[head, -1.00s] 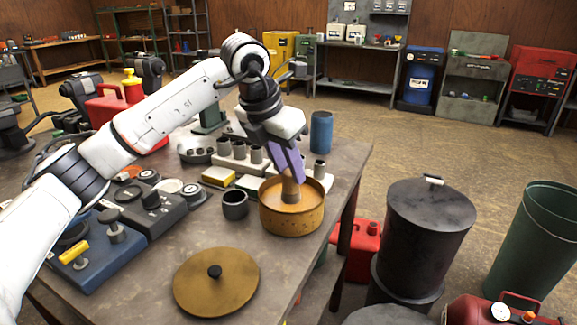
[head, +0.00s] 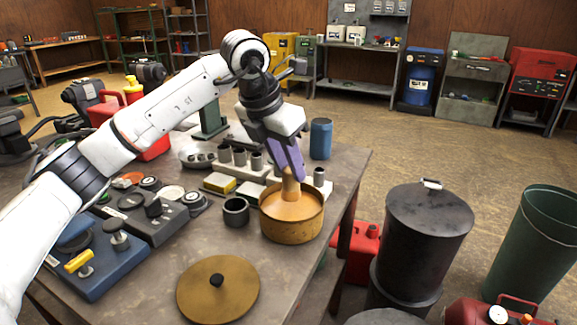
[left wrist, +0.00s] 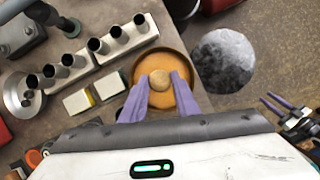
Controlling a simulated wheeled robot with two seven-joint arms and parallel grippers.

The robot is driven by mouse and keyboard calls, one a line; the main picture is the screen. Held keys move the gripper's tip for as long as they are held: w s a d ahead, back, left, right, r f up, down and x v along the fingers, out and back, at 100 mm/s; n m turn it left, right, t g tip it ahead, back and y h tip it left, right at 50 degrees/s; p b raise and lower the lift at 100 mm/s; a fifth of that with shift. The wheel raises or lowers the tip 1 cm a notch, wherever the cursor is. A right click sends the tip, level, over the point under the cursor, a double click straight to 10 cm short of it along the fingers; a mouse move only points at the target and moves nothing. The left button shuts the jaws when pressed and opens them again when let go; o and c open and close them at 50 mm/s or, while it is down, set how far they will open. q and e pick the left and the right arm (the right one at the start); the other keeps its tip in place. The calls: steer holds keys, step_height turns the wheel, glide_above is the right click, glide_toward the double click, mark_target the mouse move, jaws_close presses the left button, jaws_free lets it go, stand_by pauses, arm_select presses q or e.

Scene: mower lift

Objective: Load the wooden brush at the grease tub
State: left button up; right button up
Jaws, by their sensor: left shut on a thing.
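The grease tub (head: 291,229) is a round, ochre-brown open tub near the table's right edge, with orange-brown grease (left wrist: 178,98) inside. The wooden brush (head: 291,187) stands roughly upright in the tub; its rounded top (left wrist: 159,82) shows in the left wrist view. Its lower end is hidden in the grease. My left gripper (head: 289,172), with purple fingers, is shut on the brush from above. In the left wrist view its fingertips (left wrist: 160,84) lie on both sides of the handle. A round, brass-coloured lid (head: 218,292) with a black knob lies on the table in front.
A dark cup (head: 236,211) stands just left of the tub. Behind are a rack of grey cylinders (head: 240,160), a yellow block (head: 219,183) and a blue can (head: 320,139). A dark drum (head: 415,235) stands on the floor to the right.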

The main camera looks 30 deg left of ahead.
mark_target(289, 170)
arm_select(q)
steer(key=shift+r+p, duration=1.45)
steer(key=shift+r, duration=0.65)
